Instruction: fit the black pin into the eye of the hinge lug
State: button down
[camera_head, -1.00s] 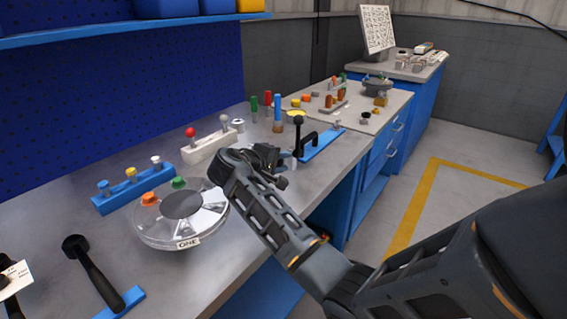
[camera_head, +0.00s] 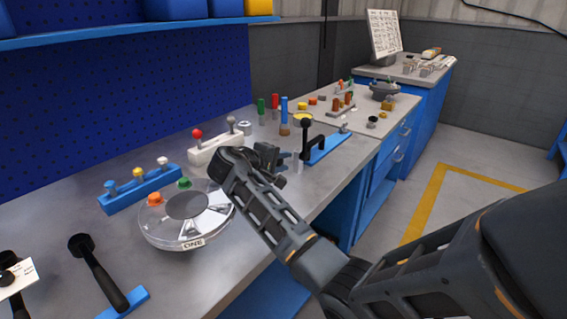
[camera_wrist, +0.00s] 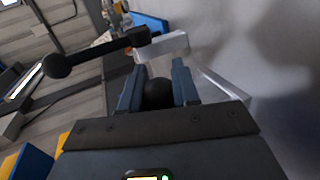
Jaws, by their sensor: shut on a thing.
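My gripper (camera_head: 282,165) is over the front part of the bench, just left of a black ball-topped lever (camera_head: 305,124) on a blue base. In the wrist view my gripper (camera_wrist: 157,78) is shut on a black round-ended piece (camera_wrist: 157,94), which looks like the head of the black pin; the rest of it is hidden. A pale angled piece (camera_wrist: 168,45) lies just beyond the fingertips. I cannot tell whether it is the hinge lug, and no eye shows clearly. A small pale upright piece (camera_head: 298,163) stands beside the gripper in the head view.
The black lever also crosses the wrist view (camera_wrist: 95,53), close to the fingers. A round clear-sectioned dial (camera_head: 187,220) stands at the left front. A blue peg rack (camera_head: 140,190) and a white block with a red knob (camera_head: 215,148) stand behind it.

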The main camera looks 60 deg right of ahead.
jog(key=c, duration=0.8)
grip_release()
jog(key=shift+o, duration=0.2)
jog(key=shift+v, duration=3.9)
